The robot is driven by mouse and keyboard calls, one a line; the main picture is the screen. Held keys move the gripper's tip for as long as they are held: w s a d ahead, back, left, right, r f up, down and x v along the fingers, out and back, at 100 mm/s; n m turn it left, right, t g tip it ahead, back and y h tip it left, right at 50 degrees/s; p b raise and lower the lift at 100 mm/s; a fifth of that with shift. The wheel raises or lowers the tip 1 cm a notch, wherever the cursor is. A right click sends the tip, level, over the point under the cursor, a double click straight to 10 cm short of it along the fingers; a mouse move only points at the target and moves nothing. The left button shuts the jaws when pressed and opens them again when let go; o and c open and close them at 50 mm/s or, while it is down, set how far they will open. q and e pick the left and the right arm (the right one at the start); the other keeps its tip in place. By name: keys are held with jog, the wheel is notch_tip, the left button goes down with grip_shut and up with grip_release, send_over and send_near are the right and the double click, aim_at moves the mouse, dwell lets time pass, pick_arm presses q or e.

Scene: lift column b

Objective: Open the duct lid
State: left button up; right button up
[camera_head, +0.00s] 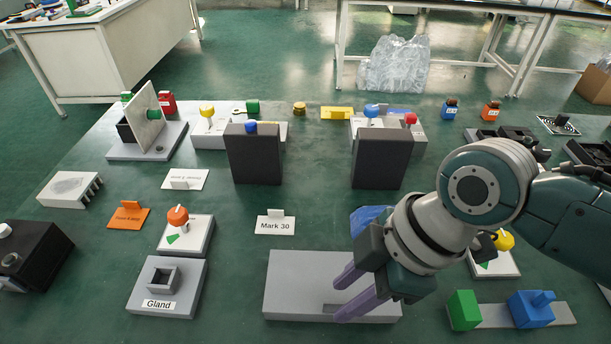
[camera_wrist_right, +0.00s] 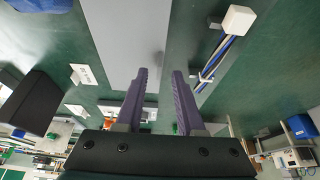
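A flat grey slab (camera_head: 288,285), which looks like the duct with its lid, lies on the green table at the front centre. It also shows as a grey panel (camera_wrist_right: 125,35) in the right wrist view. No raised or tilted lid shows. My right gripper (camera_head: 341,298) is over the slab's right part, with its two purple fingers parted and nothing between them. The fingers cover part of the slab, and a darker patch shows near the lower finger. In the wrist view the gap between the fingertips (camera_wrist_right: 161,72) is empty. My left gripper is out of view.
The Gland box (camera_head: 135,290) is at left; green (camera_head: 464,310) and blue (camera_head: 530,309) blocks are at right. Two dark upright blocks (camera_head: 255,155) (camera_head: 380,160) stand behind.

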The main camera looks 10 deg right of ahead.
jog(key=shift+x, duration=1.3)
grip_shut()
dwell(0.5)
